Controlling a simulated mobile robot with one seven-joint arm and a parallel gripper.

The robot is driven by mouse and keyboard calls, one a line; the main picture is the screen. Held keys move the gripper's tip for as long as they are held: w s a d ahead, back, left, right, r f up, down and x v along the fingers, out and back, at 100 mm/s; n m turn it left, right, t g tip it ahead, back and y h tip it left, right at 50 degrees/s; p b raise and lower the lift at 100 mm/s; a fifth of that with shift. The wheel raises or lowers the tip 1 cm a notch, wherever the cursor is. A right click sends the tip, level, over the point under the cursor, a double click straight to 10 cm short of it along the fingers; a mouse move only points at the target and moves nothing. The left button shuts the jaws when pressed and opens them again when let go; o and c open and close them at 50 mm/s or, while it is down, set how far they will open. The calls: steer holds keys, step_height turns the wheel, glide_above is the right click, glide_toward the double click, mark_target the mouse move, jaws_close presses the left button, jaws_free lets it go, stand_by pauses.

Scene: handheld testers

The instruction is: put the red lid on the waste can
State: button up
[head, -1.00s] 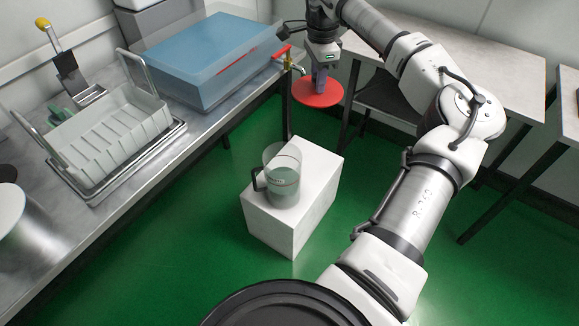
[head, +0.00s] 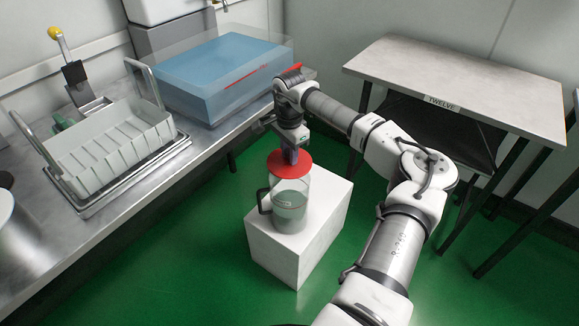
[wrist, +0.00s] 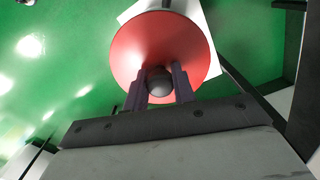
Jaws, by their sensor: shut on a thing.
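My gripper (head: 291,155) is shut on the dark round knob (wrist: 159,82) of the red lid (head: 283,169). The lid is a flat disc, also seen in the wrist view (wrist: 165,50). In the head view it overlaps the top of a clear jug (head: 289,205) with a dark handle; I cannot tell whether it touches the rim. In the wrist view the lid hides what lies beneath it. No waste can is clearly identifiable; a grey cylinder (head: 12,255) is cut off at the left edge, and I cannot tell what it is.
The jug stands on a white block (head: 280,257) on the green floor. The left bench (head: 195,170) holds a grey rack (head: 110,145) and a blue-filled clear tank (head: 215,78). A pale table (head: 470,85) stands at the right.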

mark_target(290, 168)
steer(key=shift+f, duration=2.75)
steer(key=shift+f+b, duration=0.4)
steer(key=shift+f, duration=0.15)
steer(key=o, duration=1)
steer(key=shift+r, duration=0.1)
step_height(290, 168, up, 13)
steer(key=shift+p, duration=0.35)
